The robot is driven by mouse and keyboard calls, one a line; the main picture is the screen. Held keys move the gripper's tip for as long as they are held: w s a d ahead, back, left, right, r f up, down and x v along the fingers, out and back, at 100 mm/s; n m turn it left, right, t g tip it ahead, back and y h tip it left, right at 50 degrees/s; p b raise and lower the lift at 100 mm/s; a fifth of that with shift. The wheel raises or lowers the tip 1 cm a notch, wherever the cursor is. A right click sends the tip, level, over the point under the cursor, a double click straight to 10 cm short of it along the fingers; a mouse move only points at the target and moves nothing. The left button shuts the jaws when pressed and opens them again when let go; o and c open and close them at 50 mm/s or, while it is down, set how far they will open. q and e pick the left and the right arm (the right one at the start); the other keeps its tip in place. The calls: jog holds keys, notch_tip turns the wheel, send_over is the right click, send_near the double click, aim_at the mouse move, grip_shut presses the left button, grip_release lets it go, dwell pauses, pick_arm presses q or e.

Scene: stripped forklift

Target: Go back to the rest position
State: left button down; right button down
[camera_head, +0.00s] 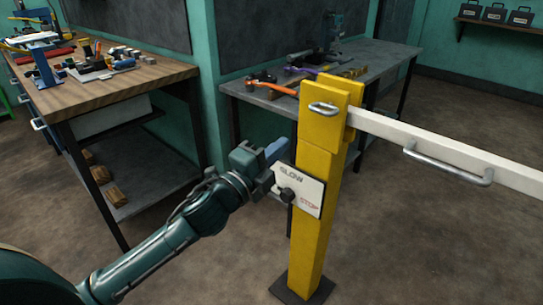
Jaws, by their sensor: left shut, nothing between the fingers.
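My left arm comes in from the lower left. My left gripper (278,165) is shut and empty, close to the left edge of a white sign plate on a yellow post. The plate (309,190) reads "SLOW" and "STOP" and has a dark knob (287,195) at its lower left. I cannot tell whether the gripper touches the plate. My right gripper is not in view.
The yellow post (317,230) stands on a dark base plate and carries a white barrier bar (465,158) with a metal handle, reaching right. A wooden workbench (120,84) with tools stands at left, a grey bench (385,58) behind the post. The floor at front right is clear.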

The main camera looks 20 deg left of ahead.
pick_arm(q)
jog(key=shift+v, duration=0.85)
